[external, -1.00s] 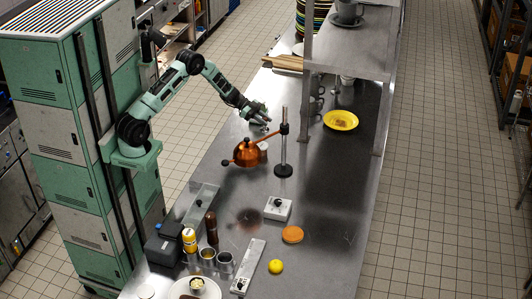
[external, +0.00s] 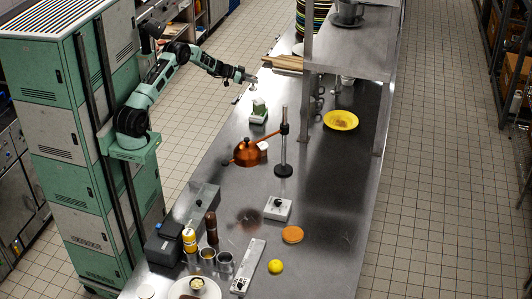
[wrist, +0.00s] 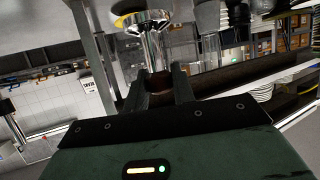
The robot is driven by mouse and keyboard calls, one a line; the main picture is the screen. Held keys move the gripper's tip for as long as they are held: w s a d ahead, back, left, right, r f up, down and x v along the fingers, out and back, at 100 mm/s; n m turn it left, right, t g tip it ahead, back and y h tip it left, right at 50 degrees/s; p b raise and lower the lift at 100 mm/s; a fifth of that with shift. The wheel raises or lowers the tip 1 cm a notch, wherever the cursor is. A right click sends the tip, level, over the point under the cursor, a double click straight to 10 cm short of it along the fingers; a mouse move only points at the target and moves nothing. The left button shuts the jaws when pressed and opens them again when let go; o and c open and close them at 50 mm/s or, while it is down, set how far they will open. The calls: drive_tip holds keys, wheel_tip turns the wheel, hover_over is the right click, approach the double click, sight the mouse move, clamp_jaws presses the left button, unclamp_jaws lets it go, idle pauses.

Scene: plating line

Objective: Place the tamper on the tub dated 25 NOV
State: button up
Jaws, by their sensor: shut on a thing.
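In the wrist view my gripper (wrist: 160,92) is shut on the tamper (wrist: 150,42), which has a dark grip between the fingers and a shiny metal shaft and head. In the external view my gripper (external: 246,77) is raised over the far left edge of the counter. A small green and white object (external: 258,107), possibly a tub, stands on the counter below it and apart from it. A small white tub (external: 263,146) stands beside the copper pan. A white label (wrist: 88,87) shows in the wrist view. I cannot read a date on any of these.
A yellow plate (external: 341,120) and a raised shelf (external: 348,50) are to the right. Jars, shakers and metal cups crowd the near end.

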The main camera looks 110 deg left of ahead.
sight(250, 88)
drive_tip(key=shift+f+p, duration=0.9)
drive_tip(key=shift+f, duration=2)
drive_tip(key=shift+f, duration=0.15)
drive_tip(key=o, duration=1)
